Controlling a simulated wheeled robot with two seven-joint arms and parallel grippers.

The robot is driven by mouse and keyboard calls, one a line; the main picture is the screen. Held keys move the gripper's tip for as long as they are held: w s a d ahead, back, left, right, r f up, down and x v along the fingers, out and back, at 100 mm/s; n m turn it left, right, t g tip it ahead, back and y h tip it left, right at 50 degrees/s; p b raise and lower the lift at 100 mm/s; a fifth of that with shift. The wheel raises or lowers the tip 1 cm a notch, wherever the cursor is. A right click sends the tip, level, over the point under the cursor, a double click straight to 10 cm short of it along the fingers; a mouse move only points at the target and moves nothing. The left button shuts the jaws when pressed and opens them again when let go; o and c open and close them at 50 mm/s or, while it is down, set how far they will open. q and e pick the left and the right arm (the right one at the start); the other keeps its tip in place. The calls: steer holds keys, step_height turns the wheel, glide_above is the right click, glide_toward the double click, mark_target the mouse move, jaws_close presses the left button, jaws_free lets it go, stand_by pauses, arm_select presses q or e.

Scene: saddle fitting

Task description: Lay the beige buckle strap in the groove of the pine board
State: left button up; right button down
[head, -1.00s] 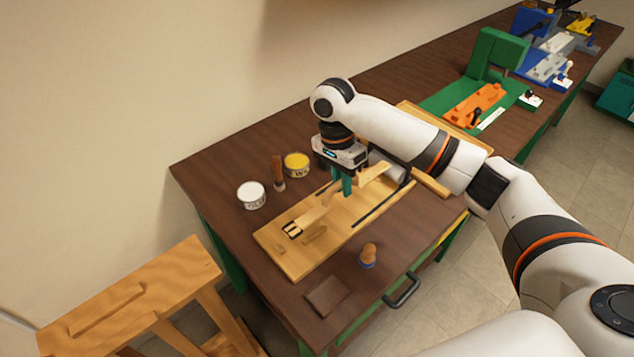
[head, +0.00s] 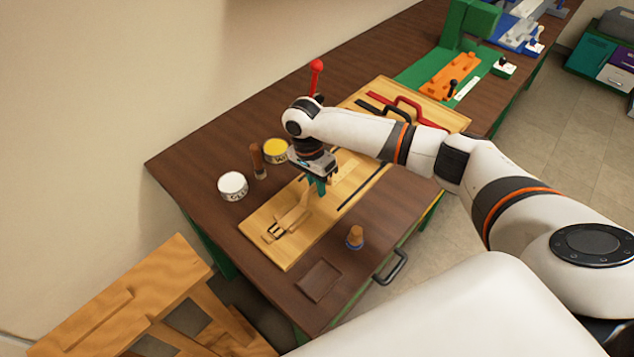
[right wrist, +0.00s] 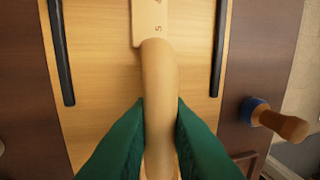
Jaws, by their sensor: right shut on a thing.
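The pine board (head: 262,218) lies on the dark bench, with two black strips along it. The beige buckle strap (head: 293,216) lies along it, its dark buckle (head: 275,231) at the near-left end. My right gripper (head: 318,190) is over the board's middle, green fingers pointing down, shut on the strap. In the right wrist view, the strap (right wrist: 158,85) runs between the fingers, and a wider flat part marked 5 (right wrist: 148,20) lies beyond. The groove is not clear to me; I cannot tell whether the strap is in it. My left gripper is not in view.
A white tin (head: 232,186), a yellow-topped tin (head: 275,150) and a brown-handled tool (head: 257,160) stand behind the board. A wooden-knobbed tool (head: 355,237) and a brown pad (head: 318,280) are in front. A board with black and red handles (head: 408,108) lies beyond my arm.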

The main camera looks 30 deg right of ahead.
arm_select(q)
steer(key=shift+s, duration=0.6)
arm_select(e)
steer(key=c, duration=1.4)
jaws_free()
steer(key=shift+f, duration=0.1)
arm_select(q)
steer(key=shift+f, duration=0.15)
